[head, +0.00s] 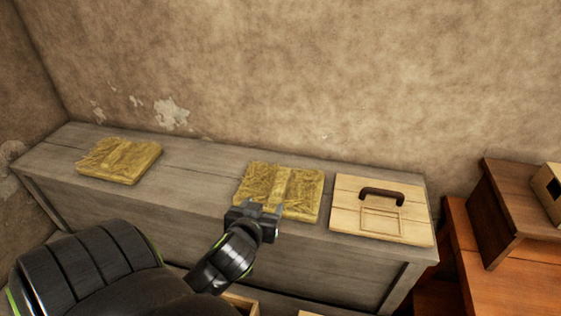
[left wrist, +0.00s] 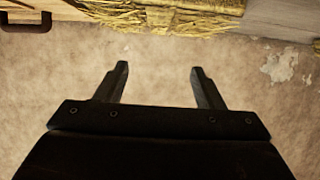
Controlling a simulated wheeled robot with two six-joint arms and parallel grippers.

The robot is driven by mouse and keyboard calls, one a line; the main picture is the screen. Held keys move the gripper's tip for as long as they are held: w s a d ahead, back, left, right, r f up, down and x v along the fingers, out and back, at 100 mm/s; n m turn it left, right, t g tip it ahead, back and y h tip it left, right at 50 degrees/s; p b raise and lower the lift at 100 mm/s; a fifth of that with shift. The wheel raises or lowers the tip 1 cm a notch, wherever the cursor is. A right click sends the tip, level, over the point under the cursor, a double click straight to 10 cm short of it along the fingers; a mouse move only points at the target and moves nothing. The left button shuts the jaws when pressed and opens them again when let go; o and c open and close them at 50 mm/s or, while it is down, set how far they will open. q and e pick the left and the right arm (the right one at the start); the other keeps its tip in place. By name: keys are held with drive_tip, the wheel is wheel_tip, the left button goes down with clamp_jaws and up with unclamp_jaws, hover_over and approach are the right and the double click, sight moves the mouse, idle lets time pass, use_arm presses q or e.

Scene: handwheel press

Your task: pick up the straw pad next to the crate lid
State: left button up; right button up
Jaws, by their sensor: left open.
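The straw pad (head: 290,182) beside the crate lid lies flat on the grey wooden bench. It is a yellow square with a paler band across it. It also shows at the top edge of the left wrist view (left wrist: 185,18). The crate lid (head: 354,222), pale wood with a dark handle, lies just right of it; its corner shows in the left wrist view (left wrist: 70,12). My left gripper (head: 264,207) is open and empty. In the head view it overlaps the pad's front left corner; its exact height above the pad is unclear. My right gripper is out of view.
A second straw pad (head: 119,160) lies on the left part of the bench (head: 185,180). Bare bench separates the two pads. A plaster wall (head: 300,80) stands close behind. Reddish-brown wooden furniture (head: 510,270) with a box on it stands at right.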

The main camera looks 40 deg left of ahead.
use_arm(q)
drive_tip(key=x, duration=0.4)
drive_tip(key=p, duration=0.2)
approach(280, 182)
drive_tip(key=shift+r+x, duration=0.2)
drive_tip(key=shift+x, duration=0.7)
drive_tip(key=shift+w+a+f, duration=0.15)
drive_tip(key=shift+w+a, duration=0.05)
drive_tip(key=shift+w, duration=0.1)
drive_tip(key=shift+p+x, duration=0.55)
drive_tip(key=shift+x, duration=0.4)
drive_tip(key=x, duration=0.2)
drive_tip(key=shift+w+f+p, duration=0.3)
drive_tip(key=shift+w+p, duration=0.05)
drive_tip(key=shift+w+a+f, duration=0.25)
drive_tip(key=shift+w, duration=0.1)
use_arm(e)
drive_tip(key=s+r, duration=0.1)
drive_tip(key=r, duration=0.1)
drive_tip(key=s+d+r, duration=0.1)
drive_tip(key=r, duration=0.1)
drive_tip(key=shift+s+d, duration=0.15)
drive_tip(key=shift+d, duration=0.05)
